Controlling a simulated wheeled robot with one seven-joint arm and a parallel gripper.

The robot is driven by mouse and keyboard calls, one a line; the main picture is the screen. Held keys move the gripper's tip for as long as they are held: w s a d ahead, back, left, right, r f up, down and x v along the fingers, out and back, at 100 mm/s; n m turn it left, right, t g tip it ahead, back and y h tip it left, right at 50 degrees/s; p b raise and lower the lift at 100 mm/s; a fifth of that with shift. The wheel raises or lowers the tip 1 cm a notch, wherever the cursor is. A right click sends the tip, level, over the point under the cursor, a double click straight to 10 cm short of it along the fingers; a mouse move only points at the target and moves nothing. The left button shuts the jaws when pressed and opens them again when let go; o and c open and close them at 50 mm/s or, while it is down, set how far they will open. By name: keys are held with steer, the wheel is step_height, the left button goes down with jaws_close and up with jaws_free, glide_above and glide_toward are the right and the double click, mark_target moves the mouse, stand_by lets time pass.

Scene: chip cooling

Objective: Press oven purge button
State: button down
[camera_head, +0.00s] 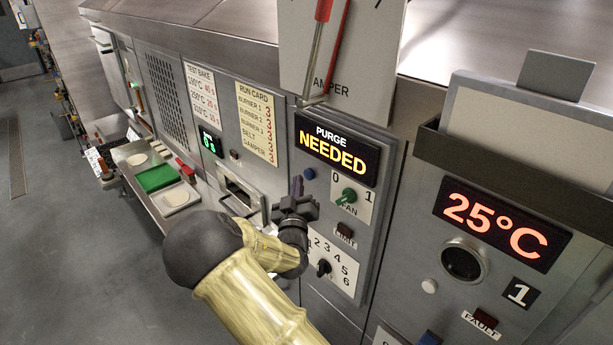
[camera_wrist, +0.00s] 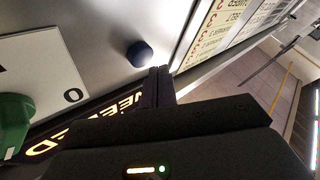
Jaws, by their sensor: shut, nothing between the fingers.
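A blue round button (camera_head: 309,174) sits on the grey panel under a display (camera_head: 336,150) reading "PURGE NEEDED". The button also shows in the wrist view (camera_wrist: 140,54), just beyond and left of my fingertips. My gripper (camera_head: 297,186) is shut and empty, in front of the panel just left of and below the button. In the wrist view its fingers (camera_wrist: 159,86) point toward the panel. A gap seems to remain between fingertips and button, but its depth is hard to tell.
A green fan knob (camera_head: 349,195) is right of the button, with a limit light (camera_head: 345,231) and a numbered dial (camera_head: 323,267) below. A run card (camera_head: 257,122) is on the left. A 25°C display (camera_head: 503,225) is at the right. A tray with a green mat (camera_head: 157,178) projects at the left.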

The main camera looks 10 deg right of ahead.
steer(key=shift+d, duration=0.1)
stand_by(0.3)
steer(key=shift+w+d+b, duration=0.25)
steer(key=shift+b, duration=0.1)
steer(key=shift+w+d, duration=0.3)
steer(key=shift+d, duration=0.1)
stand_by(0.8)
stand_by(0.4)
steer(key=shift+s+a+b, duration=0.5)
steer(key=shift+s+a, duration=0.05)
steer(key=shift+a, duration=0.15)
steer(key=s+a, duration=0.1)
steer(key=a, duration=0.1)
steer(key=s+a, duration=0.2)
stand_by(0.5)
stand_by(0.4)
